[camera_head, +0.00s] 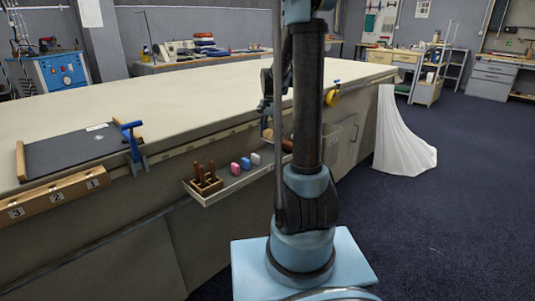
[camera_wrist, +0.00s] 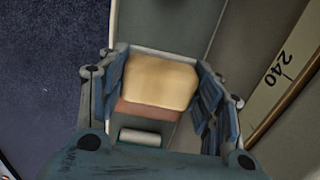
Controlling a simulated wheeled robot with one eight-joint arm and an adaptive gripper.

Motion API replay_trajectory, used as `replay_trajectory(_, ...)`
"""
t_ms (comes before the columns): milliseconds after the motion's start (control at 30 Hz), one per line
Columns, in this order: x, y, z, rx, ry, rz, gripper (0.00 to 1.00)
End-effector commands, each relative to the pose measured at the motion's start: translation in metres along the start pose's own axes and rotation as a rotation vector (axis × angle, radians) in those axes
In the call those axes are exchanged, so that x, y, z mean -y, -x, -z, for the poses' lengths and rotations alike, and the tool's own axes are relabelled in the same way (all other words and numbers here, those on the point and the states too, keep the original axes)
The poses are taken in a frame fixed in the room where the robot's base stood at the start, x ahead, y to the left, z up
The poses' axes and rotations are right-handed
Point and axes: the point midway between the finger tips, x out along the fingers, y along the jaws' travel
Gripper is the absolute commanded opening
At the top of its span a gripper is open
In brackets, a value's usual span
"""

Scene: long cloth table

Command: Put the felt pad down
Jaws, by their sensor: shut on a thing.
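In the wrist view, my gripper (camera_wrist: 160,95) is shut on a tan, rounded block, which appears to be the felt pad (camera_wrist: 161,80). A reddish-brown part (camera_wrist: 148,110) shows along the pad's near side. The fingers press on its left and right sides. I cannot tell whether its underside touches anything. In the head view, my arm column hides most of the gripper and the pad, near the table's front edge.
A narrow tray (camera_head: 222,193) hangs along the long table's (camera_head: 180,100) front side. It holds a wooden rack with brown handles (camera_head: 206,178) and pink (camera_head: 235,169), blue (camera_head: 246,164) and white (camera_head: 256,158) small blocks. A dark board (camera_head: 75,152) and blue clamp (camera_head: 132,140) are at left. Most of the tabletop is clear.

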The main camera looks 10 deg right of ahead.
Motion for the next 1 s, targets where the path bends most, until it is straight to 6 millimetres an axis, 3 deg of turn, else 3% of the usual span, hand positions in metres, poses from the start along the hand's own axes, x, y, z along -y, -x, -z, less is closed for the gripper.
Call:
replay_trajectory(200,0.004,-0.033,-0.005,0.000,0.008,0.000,0.29)
replay_trajectory(433,0.005,-0.049,-0.006,0.000,0.010,0.000,0.29)
replay_trajectory(700,0.005,-0.080,-0.006,0.000,0.010,0.000,0.29)
replay_trajectory(1000,0.004,-0.083,-0.006,0.000,0.010,0.000,0.29)
